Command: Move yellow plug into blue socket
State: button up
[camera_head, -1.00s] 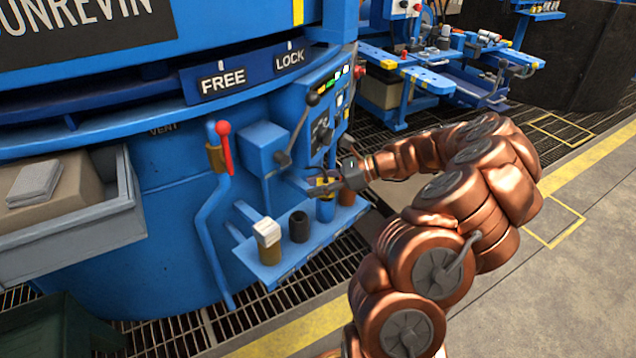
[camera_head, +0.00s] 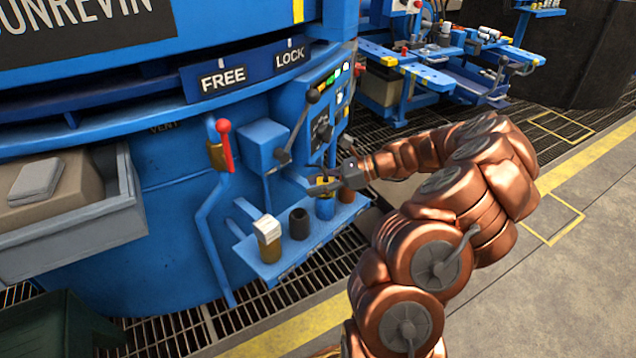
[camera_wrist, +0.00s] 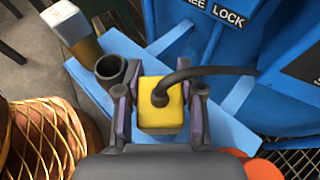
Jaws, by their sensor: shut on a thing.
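The yellow plug (camera_wrist: 160,115), a yellow block with a dark cable curving off its top, sits between the fingers of my gripper (camera_wrist: 160,108), which is shut on it. In the head view, the plug (camera_head: 323,181) and my gripper (camera_head: 328,187) are at the top of the blue socket (camera_head: 325,208). The socket is a short blue cylinder on the blue shelf. Plug and gripper hide the socket's mouth, so I cannot tell whether the plug is inside it or just above. The wrist view does not show the blue socket beneath the plug.
A red-handled lever (camera_head: 225,145) and a control panel are behind.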

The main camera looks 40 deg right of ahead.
jog(key=shift+f, duration=0.25)
jog(key=o, duration=0.9)
jog(key=shift+p+v, duration=1.75)
jog(key=shift+v, duration=0.8)
jog(key=p, duration=0.3)
send_near(331, 181)
jog(key=x, duration=0.2)
jog(key=shift+w+a+f, duration=0.15)
jog(key=shift+a+f, duration=0.05)
jog(key=shift+a, duration=0.05)
jog(key=shift+r, duration=0.1)
